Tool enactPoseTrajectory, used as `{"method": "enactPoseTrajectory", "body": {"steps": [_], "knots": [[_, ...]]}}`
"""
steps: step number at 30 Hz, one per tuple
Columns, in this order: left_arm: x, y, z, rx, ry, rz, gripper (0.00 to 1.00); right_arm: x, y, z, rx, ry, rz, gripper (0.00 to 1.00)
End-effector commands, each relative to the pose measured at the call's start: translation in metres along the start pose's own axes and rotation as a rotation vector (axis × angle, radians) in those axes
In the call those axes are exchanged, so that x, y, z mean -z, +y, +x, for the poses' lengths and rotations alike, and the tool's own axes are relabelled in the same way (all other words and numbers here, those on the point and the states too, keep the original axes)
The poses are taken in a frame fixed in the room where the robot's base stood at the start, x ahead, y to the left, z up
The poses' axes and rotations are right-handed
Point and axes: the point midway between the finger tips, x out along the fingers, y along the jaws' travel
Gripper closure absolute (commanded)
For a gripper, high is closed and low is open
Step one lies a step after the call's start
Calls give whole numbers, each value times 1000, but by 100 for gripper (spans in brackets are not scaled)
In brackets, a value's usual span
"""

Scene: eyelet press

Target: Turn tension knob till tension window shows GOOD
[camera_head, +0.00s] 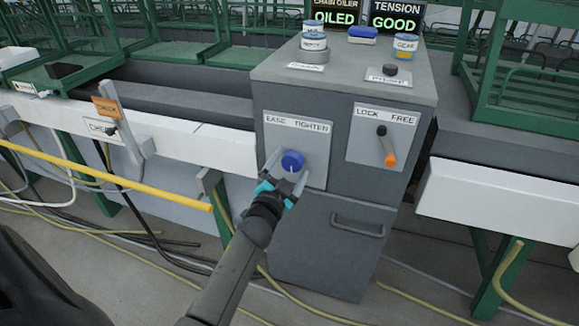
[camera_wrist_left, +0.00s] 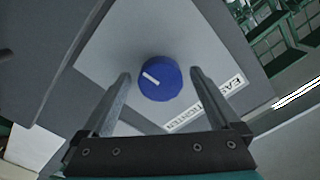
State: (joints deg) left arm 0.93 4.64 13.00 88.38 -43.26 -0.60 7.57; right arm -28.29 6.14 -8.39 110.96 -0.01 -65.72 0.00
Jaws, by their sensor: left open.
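The blue tension knob (camera_head: 292,161) sits on a light plate labelled EASE TIGHTEN (camera_head: 297,124) on the front of the grey cabinet. In the left wrist view the knob (camera_wrist_left: 160,78) shows a white pointer line. My left gripper (camera_head: 288,170) is open, with its fingers on either side of the knob and a visible gap to each side in the wrist view. The tension window (camera_head: 395,19) on top of the cabinet reads GOOD in green. My right gripper is not in view.
A lever with an orange tip (camera_head: 389,158) hangs on the LOCK FREE plate right of the knob. A cabinet handle (camera_head: 357,225) lies below. Cans (camera_head: 313,43) stand on the cabinet top. A yellow bar (camera_head: 105,176) crosses at left, and cables lie on the floor.

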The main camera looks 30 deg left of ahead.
Motion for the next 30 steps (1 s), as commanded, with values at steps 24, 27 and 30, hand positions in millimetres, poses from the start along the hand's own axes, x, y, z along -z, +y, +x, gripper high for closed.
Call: {"method": "enactPoseTrajectory", "body": {"steps": [24,27,30], "knots": [[1,-1,-103,0,-4,-1,4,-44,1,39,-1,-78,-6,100],[1,0,-121,-1,-3,-3,4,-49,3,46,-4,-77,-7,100],[0,-1,-135,0,-3,-2,4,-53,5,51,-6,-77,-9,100]]}}
